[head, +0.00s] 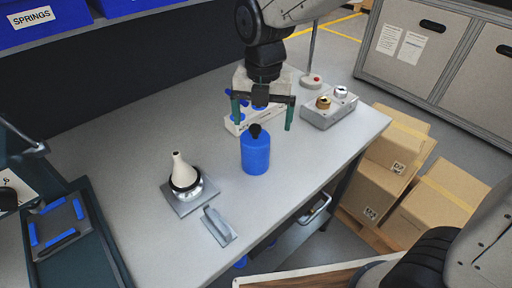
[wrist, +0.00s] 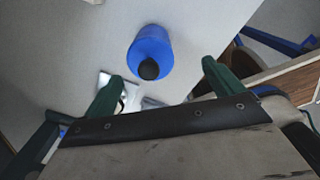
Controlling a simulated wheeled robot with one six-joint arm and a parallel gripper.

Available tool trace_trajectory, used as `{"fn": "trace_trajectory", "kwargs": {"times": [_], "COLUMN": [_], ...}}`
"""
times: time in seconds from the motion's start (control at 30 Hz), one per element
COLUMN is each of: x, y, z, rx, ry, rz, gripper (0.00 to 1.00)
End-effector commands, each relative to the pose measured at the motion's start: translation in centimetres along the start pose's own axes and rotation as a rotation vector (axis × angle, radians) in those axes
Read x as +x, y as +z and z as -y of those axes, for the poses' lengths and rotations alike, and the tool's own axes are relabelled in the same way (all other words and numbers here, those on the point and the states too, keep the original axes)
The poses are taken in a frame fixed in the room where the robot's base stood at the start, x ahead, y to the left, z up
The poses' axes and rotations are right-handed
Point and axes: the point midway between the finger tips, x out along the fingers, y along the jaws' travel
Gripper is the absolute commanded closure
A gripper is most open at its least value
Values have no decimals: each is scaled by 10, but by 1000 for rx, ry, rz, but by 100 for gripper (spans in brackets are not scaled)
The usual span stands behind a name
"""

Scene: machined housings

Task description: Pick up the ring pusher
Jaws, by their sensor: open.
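A grey elongated piece (head: 218,226) with a raised part lies near the table's front edge; it may be the ring pusher, but I cannot tell for sure. Left of it, a pale cone (head: 180,168) with a black ring (head: 185,180) around its base stands on a square metal plate (head: 178,207). My gripper (head: 263,126) is open and empty, its green fingers pointing down behind and above a blue bottle (head: 255,156). In the wrist view the bottle (wrist: 150,46) shows beyond the fingertips (wrist: 162,72); the left finger partly hides the plate (wrist: 104,78).
A grey block with brass and steel parts (head: 330,111) sits at the table's right. A dark tray with blue strips (head: 82,255) is at left. Cardboard boxes (head: 392,158) stand right of the table. The table's left middle is clear.

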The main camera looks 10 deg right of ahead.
Motion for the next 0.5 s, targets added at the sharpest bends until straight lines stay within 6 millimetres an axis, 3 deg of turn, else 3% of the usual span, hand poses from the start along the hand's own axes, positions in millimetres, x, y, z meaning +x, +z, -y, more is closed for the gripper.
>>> {"fn": "trace_trajectory", "kwargs": {"times": [0.17,0.5], "x": [14,56], "y": [0,-1], "z": [-12,-15], "rx": [-112,-113], "ry": [-3,-5], "rz": [-4,-5], "gripper": [7,7]}}
